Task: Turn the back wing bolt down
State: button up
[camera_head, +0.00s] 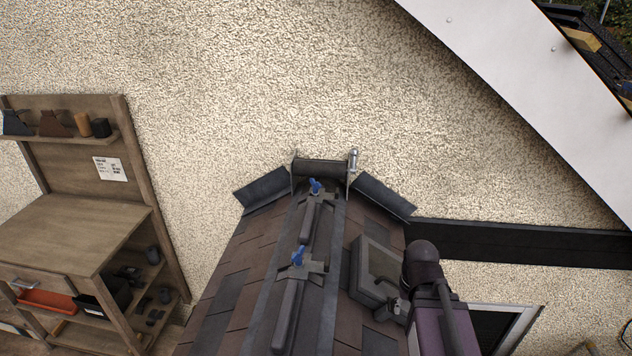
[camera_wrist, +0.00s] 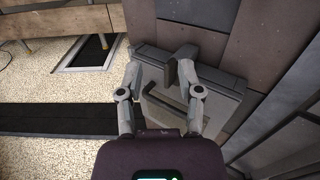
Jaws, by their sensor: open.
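Two blue wing bolts stand on grey brackets along the roof ridge in the head view. The back wing bolt (camera_head: 315,187) is nearer the wall, and the front wing bolt (camera_head: 298,256) is nearer me. Each seems upright; how far down they are turned cannot be told. My gripper (camera_wrist: 160,66) is open in the wrist view, with its two fingers spread over a grey framed panel (camera_wrist: 222,110). A dark upright piece (camera_wrist: 171,76) shows between the fingertips; I see no grip on it. Neither wing bolt shows in the wrist view.
The framed panel (camera_head: 354,287) sits on the right roof slope, beside my arm. A dark L-shaped piece (camera_wrist: 180,108) lies on it. A metal post (camera_head: 353,160) rises at the ridge's wall end. A wooden shelf unit (camera_head: 75,235) stands left. A dark beam (camera_head: 520,241) runs right.

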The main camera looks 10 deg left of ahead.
jog(key=w+a+r+n+t+p, duration=0.1)
jog(key=w+a+r+p, duration=0.25)
jog(key=w, duration=0.35)
jog(key=w+a+r+n+y+p, duration=0.1)
jog(key=w+a+r+n+p, duration=0.1)
jog(key=w+a+r+p, duration=0.3)
jog(key=w+a+r+n+t+p, duration=0.1)
jog(key=w+r+p, duration=0.2)
jog(key=w, duration=0.5)
jog(key=n+t+y+p, duration=0.15)
jog(key=n+p, duration=0.35)
jog(key=p, duration=0.5)
send_near(315, 180)
notch_tip(315, 180, up, 3)
jog(key=d, duration=0.2)
jog(key=shift+s+a+r+y, duration=0.2)
jog(key=shift+s+y, duration=0.15)
jog(key=shift+s, duration=0.1)
jog(key=shift+d+f, duration=0.1)
jog(key=shift+f, duration=0.1)
jog(key=b+x, duration=1.3)
jog(key=shift+s+f, duration=0.1)
jog(key=shift+f, duration=0.15)
jog(key=shift+c, duration=0.2)
